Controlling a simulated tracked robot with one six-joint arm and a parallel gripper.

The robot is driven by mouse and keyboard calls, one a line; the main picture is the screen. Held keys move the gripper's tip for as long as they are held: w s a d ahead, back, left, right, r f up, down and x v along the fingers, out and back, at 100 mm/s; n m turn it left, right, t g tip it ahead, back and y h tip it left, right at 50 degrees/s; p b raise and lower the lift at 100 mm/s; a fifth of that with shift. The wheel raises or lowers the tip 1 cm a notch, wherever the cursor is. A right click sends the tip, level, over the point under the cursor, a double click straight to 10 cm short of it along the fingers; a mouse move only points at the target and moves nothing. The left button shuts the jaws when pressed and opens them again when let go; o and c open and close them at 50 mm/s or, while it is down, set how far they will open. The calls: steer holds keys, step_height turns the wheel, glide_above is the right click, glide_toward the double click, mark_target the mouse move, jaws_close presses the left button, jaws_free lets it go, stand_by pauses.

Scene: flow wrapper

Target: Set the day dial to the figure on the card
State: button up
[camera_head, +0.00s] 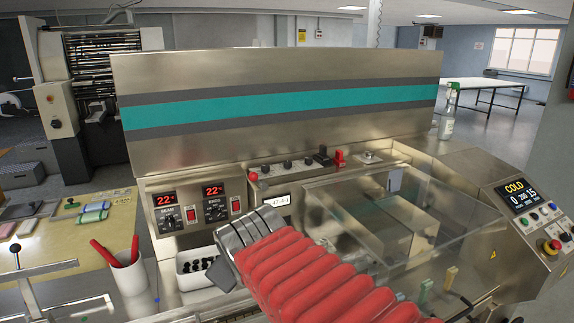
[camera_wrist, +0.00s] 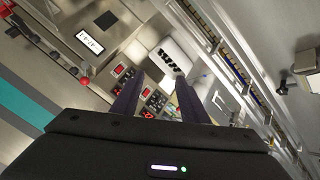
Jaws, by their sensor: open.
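My gripper (camera_wrist: 158,95) is open and empty in the wrist view, its two dark fingers apart above the machine front. In the head view, its grey body (camera_head: 248,230) at the end of my red-sleeved arm is in front of the control panel. A small white plate with dark characters (camera_head: 281,201), too small to read surely, sits on the panel; it also shows in the wrist view (camera_wrist: 90,40). Two dial units, a left one (camera_head: 168,213) and a right one (camera_head: 215,203), have red displays reading about 22. I cannot tell which dial is the day dial, nor pick out a separate card.
A white bin of black pieces (camera_head: 197,268) stands below the dials. A white cup with red sticks (camera_head: 128,274) is at left. A clear cover (camera_head: 375,212) spans the machine's middle. A tilted screen reading COLD (camera_head: 517,196) is at right. A bottle (camera_head: 446,125) stands behind.

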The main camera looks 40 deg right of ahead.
steer(key=w+d+r+n+t+h, duration=0.1)
steer(key=w+d+r+n+t, duration=0.1)
steer(key=w+d+r+n, duration=0.45)
steer(key=w+d+r+n+t+h, duration=0.1)
steer(key=w+d+n+t, duration=0.3)
steer(key=d, duration=0.6)
steer(key=w+d+r+n+t+h, duration=0.1)
steer(key=w+d+r+n, duration=0.3)
steer(key=w+d+n, duration=0.3)
steer(key=n+t+y, duration=0.2)
steer(key=n+y, duration=0.7)
steer(key=n, duration=0.7)
glide_toward(291, 164)
steer(key=shift+s+d+r, duration=0.1)
steer(key=shift+s+d, duration=0.2)
steer(key=shift+s, duration=0.6)
steer(key=shift+s+n, duration=0.25)
steer(key=shift+n, duration=0.1)
steer(key=shift+w, duration=0.15)
steer(key=w, duration=0.4)
steer(key=w+a, duration=0.1)
steer(key=w, duration=0.4)
steer(key=w+a, duration=0.1)
steer(key=w, duration=0.3)
steer(key=shift+w+a, duration=0.2)
